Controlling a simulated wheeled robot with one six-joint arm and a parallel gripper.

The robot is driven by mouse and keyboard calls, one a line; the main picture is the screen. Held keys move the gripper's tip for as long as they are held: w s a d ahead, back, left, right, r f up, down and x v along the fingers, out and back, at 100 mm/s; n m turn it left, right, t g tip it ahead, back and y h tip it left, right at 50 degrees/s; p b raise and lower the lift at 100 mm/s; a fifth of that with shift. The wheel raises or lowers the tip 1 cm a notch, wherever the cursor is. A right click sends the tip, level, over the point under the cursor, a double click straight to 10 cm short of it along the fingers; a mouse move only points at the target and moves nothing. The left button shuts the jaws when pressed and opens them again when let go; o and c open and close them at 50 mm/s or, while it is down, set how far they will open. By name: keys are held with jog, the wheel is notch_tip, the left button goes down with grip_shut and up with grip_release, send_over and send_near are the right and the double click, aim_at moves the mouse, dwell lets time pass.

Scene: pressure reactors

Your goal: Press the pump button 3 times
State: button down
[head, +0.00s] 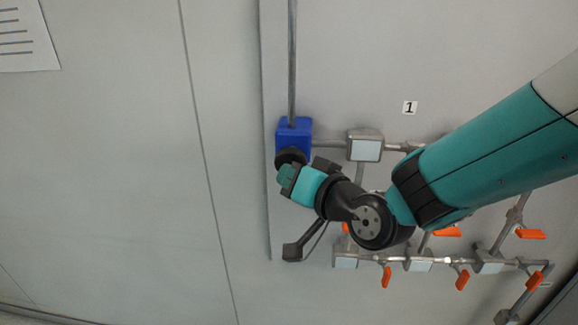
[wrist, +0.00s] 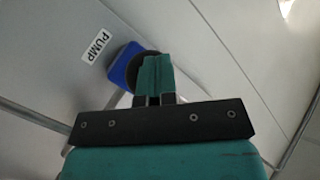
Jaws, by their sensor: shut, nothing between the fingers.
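The pump is a blue box (head: 294,133) on the wall panel, below a vertical grey pipe in the head view. A round black button (head: 290,157) shows on its front. The blue box also shows in the wrist view (wrist: 122,68), beside a white PUMP label (wrist: 96,46). My gripper (head: 286,175) is shut and empty, with its teal fingers right at the button. In the wrist view, the shut fingers (wrist: 155,75) cover much of the black button (wrist: 142,62). I cannot tell whether the fingertips touch the button or whether it is pushed in.
Grey pipes and a gauge box (head: 366,149) lie right of the pump, by a label "1" (head: 410,107). Several orange valve handles (head: 462,280) sit lower right. A paper sheet (head: 26,36) hangs upper left.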

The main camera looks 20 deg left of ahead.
jog(key=shift+w+a+r+b, duration=0.1)
jog(key=shift+w+a+b, duration=0.1)
jog(key=shift+w, duration=0.45)
jog(key=shift+w+a+b, duration=0.1)
jog(key=shift+w+b, duration=0.05)
jog(key=shift+w, duration=0.5)
dwell(0.9)
jog(key=s, duration=0.2)
jog(key=s+d, duration=0.1)
jog(key=s, duration=0.1)
jog(key=shift+b, duration=0.35)
dwell(0.5)
jog(key=s, duration=0.2)
jog(key=s+d, duration=0.1)
jog(key=s, duration=0.2)
jog(key=shift+p, duration=0.3)
jog(key=shift+w+d, duration=0.1)
jog(key=shift+d, duration=0.05)
dwell(2.3)
